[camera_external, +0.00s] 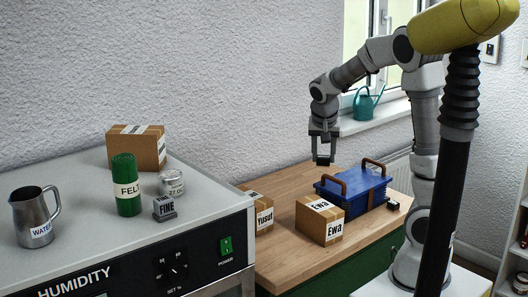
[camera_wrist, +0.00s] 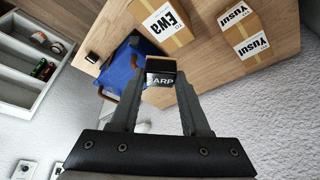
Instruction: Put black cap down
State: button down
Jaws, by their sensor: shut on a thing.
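My gripper (camera_external: 323,160) is shut on a small black block-like cap (camera_wrist: 161,67). Its pale label shows the letters "ARP"; the rest of the label is not readable. The gripper points down and holds it in the air above the wooden worktop (camera_external: 287,257), apart from everything below. In the external view the held cap is small and partly hidden by the fingers. Another small black piece (camera_external: 393,205) lies on the worktop's right side, by the blue box; it also shows in the wrist view (camera_wrist: 92,57).
A blue box (camera_external: 345,189) with two brown handles stands on the worktop. A carton marked "Ewa" (camera_external: 320,221) stands before it, and "Yusuf" cartons (camera_external: 264,217) stand left. A grey humidity cabinet (camera_external: 205,225) bears a jug, green felt roll, jar, "FINE" block and carton. The worktop's front is clear.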

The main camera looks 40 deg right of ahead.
jog(key=s+a+r+n+y+p, duration=0.1)
jog(key=a+r+n+p, duration=0.15)
jog(key=a+r, duration=0.45)
jog(key=s+a+r+n+t+y+p, duration=0.15)
jog(key=a+r+n, duration=0.25)
jog(key=a, duration=0.7)
jog(key=s+a+r+n+y+p, duration=0.1)
jog(key=s+a+r+n, duration=0.15)
jog(key=a+r, duration=0.45)
jog(key=shift+n, duration=0.4)
jog(key=a+f, duration=0.2)
jog(key=a, duration=0.2)
jog(key=a+f+p, duration=0.1)
jog(key=a+f, duration=0.2)
jog(key=a, duration=0.1)
jog(key=a+f, duration=0.3)
jog(key=a, duration=0.1)
jog(key=shift+a+f+p, duration=0.2)
jog(key=shift+a+p, duration=0.05)
jog(key=shift+p, duration=0.05)
jog(key=shift+a+f, duration=0.4)
jog(key=shift+f, duration=0.05)
jog(key=shift+f+p, duration=0.35)
jog(key=shift+f, duration=1.5)
jog(key=shift+f, duration=0.2)
jog(key=shift+c, duration=1.9)
grip_release()
jog(key=shift+r, duration=0.1)
